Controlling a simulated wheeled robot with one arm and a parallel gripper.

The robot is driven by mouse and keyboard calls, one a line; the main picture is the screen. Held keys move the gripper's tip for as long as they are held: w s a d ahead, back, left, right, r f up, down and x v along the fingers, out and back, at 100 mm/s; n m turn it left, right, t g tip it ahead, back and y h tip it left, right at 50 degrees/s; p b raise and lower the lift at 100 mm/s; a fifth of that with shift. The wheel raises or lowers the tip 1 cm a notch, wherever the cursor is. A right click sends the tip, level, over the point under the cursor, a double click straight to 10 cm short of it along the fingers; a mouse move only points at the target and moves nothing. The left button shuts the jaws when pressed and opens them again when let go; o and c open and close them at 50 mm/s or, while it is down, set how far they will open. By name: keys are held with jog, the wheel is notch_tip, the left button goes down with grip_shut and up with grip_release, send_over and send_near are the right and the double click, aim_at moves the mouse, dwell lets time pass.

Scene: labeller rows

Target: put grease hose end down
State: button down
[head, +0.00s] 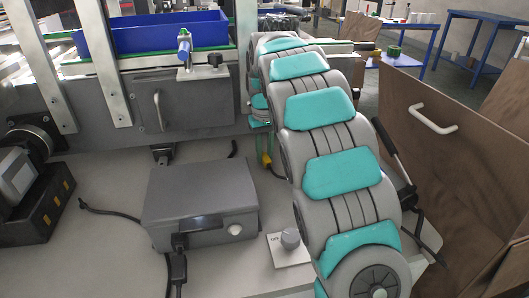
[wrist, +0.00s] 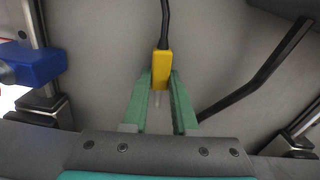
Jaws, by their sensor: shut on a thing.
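The grease hose end is a yellow block (wrist: 160,68) on a black hose (wrist: 165,25), with a thin pale tip pointing back toward my palm in the wrist view. My gripper (wrist: 161,78) has green fingers shut on its two sides. In the head view the yellow end (head: 267,160) shows small below my gripper (head: 264,142), in front of the dark machine panel and over the pale bench top. My arm hides part of that area. I cannot tell whether the hose end touches the surface.
A blue bin (head: 165,35) sits above the panel. A brown open door (head: 450,150) stands at the right. Black cables lie about.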

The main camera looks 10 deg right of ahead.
aim_at(265, 155)
jog(key=shift+f, duration=0.1)
jog(key=shift+f, duration=0.25)
jog(key=c, duration=0.7)
grip_release()
jog(key=shift+r, duration=0.1)
notch_tip(265, 155, up, 13)
jog(key=shift+f+p, duration=0.2)
jog(key=shift+p, duration=0.1)
